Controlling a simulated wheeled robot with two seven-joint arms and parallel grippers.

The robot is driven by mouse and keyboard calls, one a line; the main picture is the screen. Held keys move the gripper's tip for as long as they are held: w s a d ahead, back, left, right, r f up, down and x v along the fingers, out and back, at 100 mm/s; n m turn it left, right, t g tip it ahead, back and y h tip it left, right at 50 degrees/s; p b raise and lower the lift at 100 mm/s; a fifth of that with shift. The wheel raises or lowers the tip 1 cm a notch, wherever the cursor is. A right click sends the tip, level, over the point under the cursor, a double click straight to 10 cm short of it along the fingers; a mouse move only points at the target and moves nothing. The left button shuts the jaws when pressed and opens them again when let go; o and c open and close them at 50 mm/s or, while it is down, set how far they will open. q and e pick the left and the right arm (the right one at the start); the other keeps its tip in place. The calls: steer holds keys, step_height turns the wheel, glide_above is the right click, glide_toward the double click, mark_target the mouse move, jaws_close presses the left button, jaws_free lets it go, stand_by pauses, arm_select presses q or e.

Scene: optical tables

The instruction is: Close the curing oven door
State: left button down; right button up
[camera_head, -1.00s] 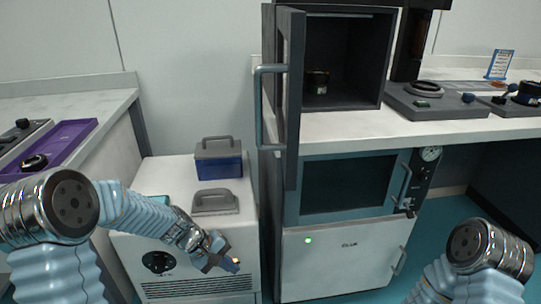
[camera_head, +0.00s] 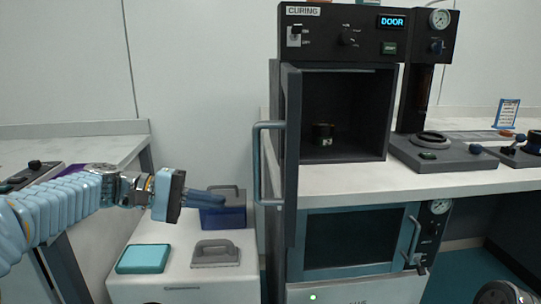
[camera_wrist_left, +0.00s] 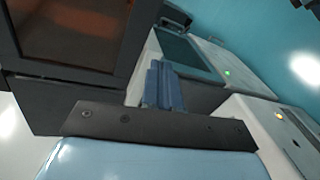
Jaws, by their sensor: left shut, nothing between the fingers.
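The curing oven (camera_head: 400,22) stands on the bench, with a label reading CURING and a lit display reading DOOR. Its dark door (camera_head: 291,150) stands open, swung out at the left of the cavity, with a grey bar handle (camera_head: 258,165) on its left side. A small dark round item (camera_head: 323,134) sits inside the cavity. My left gripper (camera_head: 222,200) is shut and empty, left of the door handle and apart from it, in front of a blue box. In the left wrist view its closed fingers (camera_wrist_left: 163,85) show.
A white cabinet below the left gripper bears a blue box (camera_head: 223,214), a grey handled block (camera_head: 215,253) and a teal pad (camera_head: 144,259). A second oven with a dark window (camera_head: 350,238) sits under the bench. Instruments (camera_head: 440,150) stand on the bench at right.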

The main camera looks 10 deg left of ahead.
arm_select(q)
steer(key=s+a+r+m+g+h, duration=0.1)
steer(key=s+r+m+h, duration=0.1)
steer(key=s+r, duration=0.3)
steer(key=s+a+r+m+h, duration=0.1)
steer(key=s+r+m, duration=0.15)
steer(key=r, duration=0.45)
steer(key=s+x, duration=0.1)
steer(key=x, duration=1.3)
steer(key=shift+d+r+g+p, duration=0.15)
steer(key=shift+r+g+p, duration=0.2)
steer(key=shift+p, duration=0.1)
arm_select(e)
steer(key=shift+w+d+r, duration=0.25)
steer(key=shift+w+r, duration=0.1)
steer(key=shift+r, duration=0.05)
